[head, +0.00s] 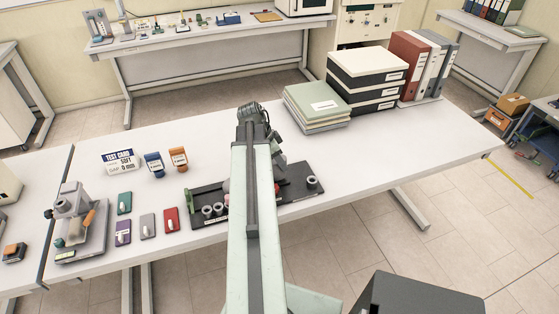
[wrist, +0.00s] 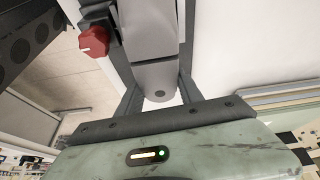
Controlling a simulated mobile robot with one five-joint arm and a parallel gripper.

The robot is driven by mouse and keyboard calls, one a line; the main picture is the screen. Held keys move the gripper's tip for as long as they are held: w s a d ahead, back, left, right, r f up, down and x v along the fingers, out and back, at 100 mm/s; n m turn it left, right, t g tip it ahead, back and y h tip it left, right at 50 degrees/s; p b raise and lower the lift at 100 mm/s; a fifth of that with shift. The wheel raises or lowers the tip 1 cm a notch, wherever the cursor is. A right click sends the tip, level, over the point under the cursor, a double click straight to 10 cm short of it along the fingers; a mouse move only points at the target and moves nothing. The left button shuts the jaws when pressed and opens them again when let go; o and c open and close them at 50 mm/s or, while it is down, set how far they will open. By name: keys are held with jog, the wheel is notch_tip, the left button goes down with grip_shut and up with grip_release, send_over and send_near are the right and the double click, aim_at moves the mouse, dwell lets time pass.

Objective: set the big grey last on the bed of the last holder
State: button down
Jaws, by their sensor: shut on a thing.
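In the wrist view my gripper (wrist: 158,82) is shut on the big grey last (wrist: 152,45), a smooth grey body with a rounded end and a small dark hole. Its far end leaves the top of the picture. A dark bracket with a red knob (wrist: 93,41) stands close to the left of the last. It seems part of the last holder; I cannot tell whether the last touches it or its bed. In the head view my arm hides the last, my fingers and the middle of a dark base board (head: 294,190).
Grey rings (head: 212,210) stand on the board's left part. Coloured blocks (head: 145,226), a test card (head: 121,161) and a clamp-like device (head: 76,220) lie left. Folders (head: 317,107), black-and-white boxes (head: 367,79) and binders (head: 423,66) stand behind. The table's right part is clear.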

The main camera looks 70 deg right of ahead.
jog(key=shift+f+b, duration=1.1)
jog(key=shift+b, duration=0.05)
jog(key=c, duration=0.7)
grip_release()
jog(key=shift+r, duration=0.1)
jog(key=p+v, duration=0.7)
jog(key=v, duration=0.1)
jog(key=shift+p, duration=0.35)
